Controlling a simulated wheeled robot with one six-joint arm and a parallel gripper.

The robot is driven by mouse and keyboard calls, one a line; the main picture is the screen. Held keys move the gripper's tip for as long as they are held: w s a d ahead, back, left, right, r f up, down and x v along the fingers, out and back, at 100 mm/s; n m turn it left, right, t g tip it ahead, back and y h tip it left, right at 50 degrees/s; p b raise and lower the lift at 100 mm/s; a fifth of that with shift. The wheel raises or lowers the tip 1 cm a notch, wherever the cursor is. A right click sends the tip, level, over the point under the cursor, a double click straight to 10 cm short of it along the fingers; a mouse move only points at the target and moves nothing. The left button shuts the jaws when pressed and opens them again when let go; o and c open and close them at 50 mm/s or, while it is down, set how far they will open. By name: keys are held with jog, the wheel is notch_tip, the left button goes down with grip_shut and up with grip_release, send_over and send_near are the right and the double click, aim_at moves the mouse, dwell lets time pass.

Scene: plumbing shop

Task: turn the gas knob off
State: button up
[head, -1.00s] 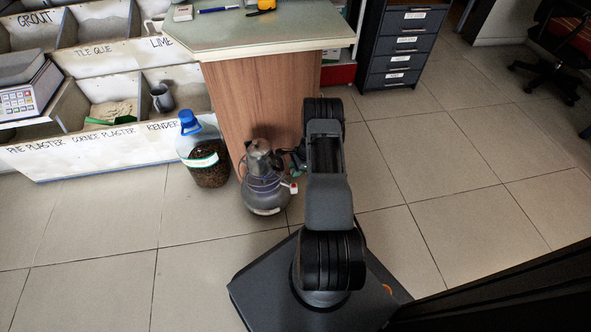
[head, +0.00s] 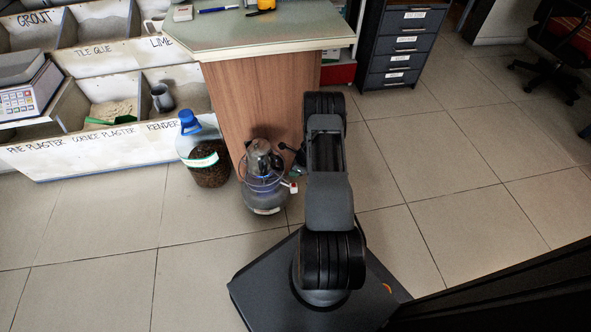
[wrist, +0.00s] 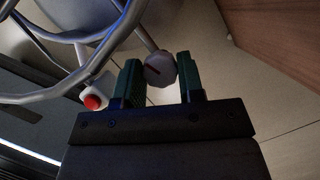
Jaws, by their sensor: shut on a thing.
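The gas knob (wrist: 159,69) is a small pale round knob with a red line, at the top centre of the wrist view. The red line lies slightly slanted. My gripper (wrist: 161,60) has its two green fingers on either side of the knob and is shut on it. The knob belongs to a grey gas canister (head: 262,199) on the floor by the counter. A metal pot (head: 262,160) stands on top of it. A blue glow shows below the pot. In the head view my arm hides most of the gripper, and the held knob cannot be made out.
Curved metal bars (wrist: 62,97) and a white part with a red button (wrist: 93,99) are close on the left in the wrist view. A plastic bottle (head: 205,165) stands left of the canister. The wooden counter side (head: 252,100) is behind.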

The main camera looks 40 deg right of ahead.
jog(key=shift+s+a+f+m+t+h+b, duration=0.15)
jog(key=shift+m+h+b, duration=0.15)
jog(key=shift+m+b, duration=0.45)
jog(key=shift+w+d+m+t+h+b, duration=0.15)
jog(key=shift+m+h+b, duration=0.15)
jog(key=shift+m, duration=0.85)
jog(key=shift+s+a, duration=0.1)
jog(key=shift+s, duration=0.05)
jog(key=o, duration=0.9)
jog(key=shift+r, duration=0.6)
jog(key=p+v, duration=0.6)
jog(key=v, duration=0.7)
jog(key=shift+s+f, duration=0.1)
jog(key=shift+s, duration=0.1)
